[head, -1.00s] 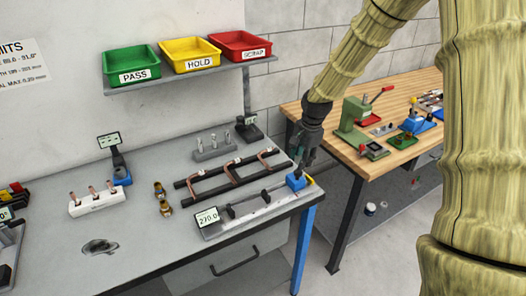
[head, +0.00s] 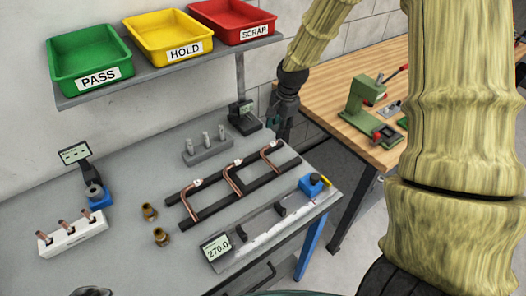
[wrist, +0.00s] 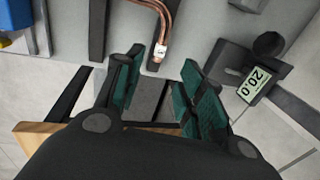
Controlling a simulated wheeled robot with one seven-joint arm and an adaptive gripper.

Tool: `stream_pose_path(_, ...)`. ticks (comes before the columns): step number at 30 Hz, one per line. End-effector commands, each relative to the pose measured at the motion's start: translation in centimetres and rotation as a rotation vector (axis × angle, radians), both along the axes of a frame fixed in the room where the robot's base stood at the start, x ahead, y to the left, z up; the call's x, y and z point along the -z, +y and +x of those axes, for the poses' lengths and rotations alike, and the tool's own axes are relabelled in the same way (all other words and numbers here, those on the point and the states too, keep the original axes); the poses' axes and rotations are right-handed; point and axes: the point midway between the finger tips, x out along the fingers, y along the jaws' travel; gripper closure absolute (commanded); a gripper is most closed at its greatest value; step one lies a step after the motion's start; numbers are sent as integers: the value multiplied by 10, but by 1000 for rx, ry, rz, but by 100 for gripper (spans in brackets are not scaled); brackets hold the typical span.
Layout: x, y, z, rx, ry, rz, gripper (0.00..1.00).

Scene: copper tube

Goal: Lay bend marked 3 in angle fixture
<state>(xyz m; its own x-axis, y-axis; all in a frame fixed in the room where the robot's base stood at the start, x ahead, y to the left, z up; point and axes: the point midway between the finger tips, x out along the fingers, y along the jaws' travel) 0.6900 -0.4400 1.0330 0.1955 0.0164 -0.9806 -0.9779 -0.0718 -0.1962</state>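Three bent copper tubes lie across two black rails (head: 210,208) on the grey bench: a left bend (head: 188,204), a middle bend (head: 233,180) and a right bend (head: 270,157). Each carries a small white tag; I cannot read which is 3. My gripper (head: 282,130) is beyond the rails' right end. In the wrist view my gripper (wrist: 160,95) is open and empty, its green-padded fingers apart. A tagged copper bend (wrist: 165,17) lies just ahead of them. I cannot tell which device is the angle fixture; candidates are the blue-based display device (head: 95,190) and the black display device (head: 244,115).
A long gauge reading 270.0 (head: 262,228) lies along the front edge. A grey block with pegs (head: 207,150), brass fittings (head: 155,225) and a white tube holder (head: 72,238) stand nearby. PASS, HOLD and SCRAP bins hang above. A wooden bench (head: 335,110) stands right.

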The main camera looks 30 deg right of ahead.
Motion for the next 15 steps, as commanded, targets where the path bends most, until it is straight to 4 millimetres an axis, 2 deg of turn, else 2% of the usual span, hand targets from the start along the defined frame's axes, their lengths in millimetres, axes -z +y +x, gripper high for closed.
stream_pose_path(9,40,2,32,-4,26,-2,61)
stream_pose_path(15,48,3,37,-3,30,-1,61)
